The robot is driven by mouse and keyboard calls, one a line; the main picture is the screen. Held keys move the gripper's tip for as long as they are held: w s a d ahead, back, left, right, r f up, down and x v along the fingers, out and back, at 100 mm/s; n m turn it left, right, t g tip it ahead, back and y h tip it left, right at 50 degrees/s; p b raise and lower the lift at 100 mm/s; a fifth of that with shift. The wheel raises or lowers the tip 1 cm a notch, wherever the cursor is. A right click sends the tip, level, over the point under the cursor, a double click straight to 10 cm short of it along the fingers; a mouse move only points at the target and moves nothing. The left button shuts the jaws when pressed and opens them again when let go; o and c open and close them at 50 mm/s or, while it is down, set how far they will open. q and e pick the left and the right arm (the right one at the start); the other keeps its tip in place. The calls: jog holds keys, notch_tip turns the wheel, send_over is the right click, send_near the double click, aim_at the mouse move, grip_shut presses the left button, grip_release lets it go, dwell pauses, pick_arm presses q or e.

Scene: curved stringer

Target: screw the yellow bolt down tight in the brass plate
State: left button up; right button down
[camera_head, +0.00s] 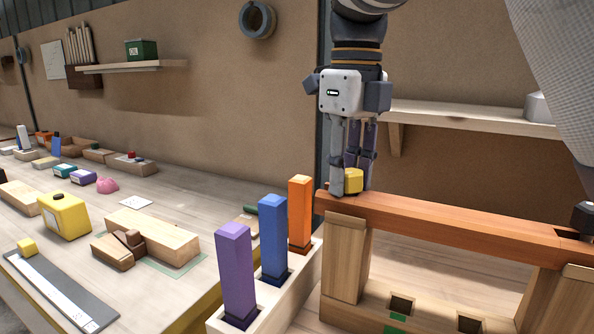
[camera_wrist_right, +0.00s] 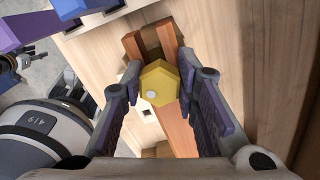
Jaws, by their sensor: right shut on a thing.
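The yellow bolt (camera_head: 353,181) stands at the left end of the red-brown beam. In the right wrist view its six-sided head (camera_wrist_right: 163,76) fills the space between the fingers, with a pale round spot on top. My right gripper (camera_head: 352,184) points down from above and is shut on the bolt head, one finger on each side. The wrist view shows the same gripper (camera_wrist_right: 159,80) from above. I cannot make out the brass plate; the bolt head and fingers cover that spot. How far the bolt sits down is hidden. My left gripper is not in view.
The beam (camera_head: 450,218) rests on wooden posts (camera_head: 345,258). To its left, a pale rack (camera_head: 292,290) holds upright purple (camera_head: 236,270), blue (camera_head: 272,235) and orange (camera_head: 300,210) blocks. A shelf (camera_head: 460,116) is behind. A workbench with several small items lies left.

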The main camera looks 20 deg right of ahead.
notch_tip(320, 180, down, 2)
jog(key=m, duration=0.3)
jog(key=shift+w+d+m, duration=0.1)
jog(key=shift+m, duration=0.2)
jog(key=m, duration=0.4)
jog(key=shift+d+f+m, duration=0.2)
jog(key=shift+m, duration=0.1)
jog(key=c, duration=1.5)
grip_release()
jog(key=shift+f, duration=0.1)
jog(key=shift+c, duration=0.2)
jog(key=o, duration=0.4)
jog(key=shift+w+d, duration=0.15)
jog(key=shift+c, duration=0.2)
jog(key=shift+r, duration=0.3)
jog(key=shift+r, duration=0.25)
jog(key=n, duration=0.5)
jog(key=shift+a+n, duration=0.3)
jog(key=shift+n, duration=0.1)
jog(key=n, duration=0.6)
jog(key=shift+s+a, duration=0.2)
jog(key=shift+a, duration=0.2)
